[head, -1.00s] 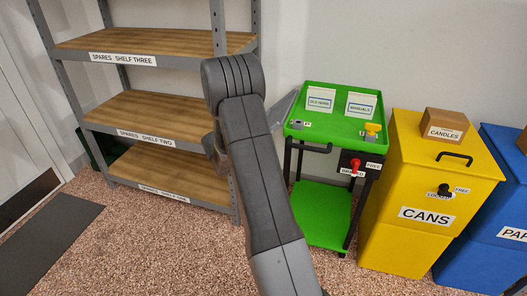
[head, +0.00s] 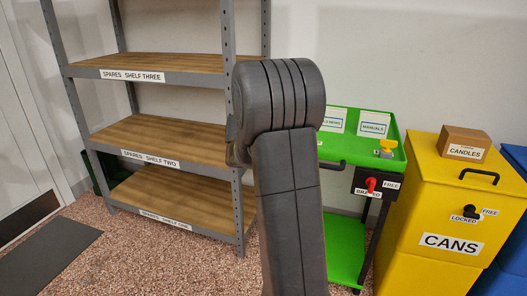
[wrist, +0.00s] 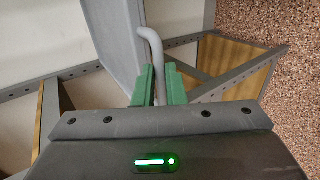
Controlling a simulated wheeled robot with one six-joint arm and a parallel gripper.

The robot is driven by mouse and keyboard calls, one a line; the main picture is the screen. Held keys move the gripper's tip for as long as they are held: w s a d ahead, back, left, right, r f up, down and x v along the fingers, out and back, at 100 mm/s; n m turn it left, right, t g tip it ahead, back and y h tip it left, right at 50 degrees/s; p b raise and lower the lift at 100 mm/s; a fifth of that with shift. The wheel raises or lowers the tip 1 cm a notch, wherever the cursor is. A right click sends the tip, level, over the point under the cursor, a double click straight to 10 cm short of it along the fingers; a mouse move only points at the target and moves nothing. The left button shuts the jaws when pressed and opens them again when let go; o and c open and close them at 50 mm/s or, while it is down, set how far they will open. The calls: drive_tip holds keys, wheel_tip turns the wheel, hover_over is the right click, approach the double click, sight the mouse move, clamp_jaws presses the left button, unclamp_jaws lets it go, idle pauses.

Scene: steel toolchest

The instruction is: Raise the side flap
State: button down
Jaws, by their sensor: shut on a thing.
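In the wrist view my gripper (wrist: 158,86) has its green fingers shut on a grey bent bar handle (wrist: 152,38). The handle stands beside a flat grey panel, the side flap (wrist: 112,38), which fills the upper left middle of that view. In the head view the green cart (head: 346,232) stands right of my arm. The flap, the handle and my gripper are hidden behind my arm there, so I cannot tell the flap's angle to the cart top.
A spares shelf (head: 160,135) stands on the left. A yellow cans bin (head: 430,200) with a candles box (head: 463,143) stands right of the cart. The cart carries a red lever (head: 371,184) and a yellow knob (head: 387,147). A dark mat (head: 45,255) lies on the floor at left.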

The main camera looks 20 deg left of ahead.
drive_tip(key=shift+r, duration=0.3)
drive_tip(key=c, duration=1.5)
unclamp_jaws()
drive_tip(key=shift+d, duration=0.1)
drive_tip(key=p+v, duration=0.2)
drive_tip(key=v, duration=1.1)
drive_tip(key=shift+s+r+p, duration=0.15)
drive_tip(key=shift+s+p, duration=0.2)
drive_tip(key=shift+w+d, duration=0.1)
drive_tip(key=shift+d, duration=0.05)
drive_tip(key=b+x, duration=0.3)
drive_tip(key=x, duration=1)
drive_tip(key=shift+w+f, duration=0.25)
drive_tip(key=shift+w, duration=0.05)
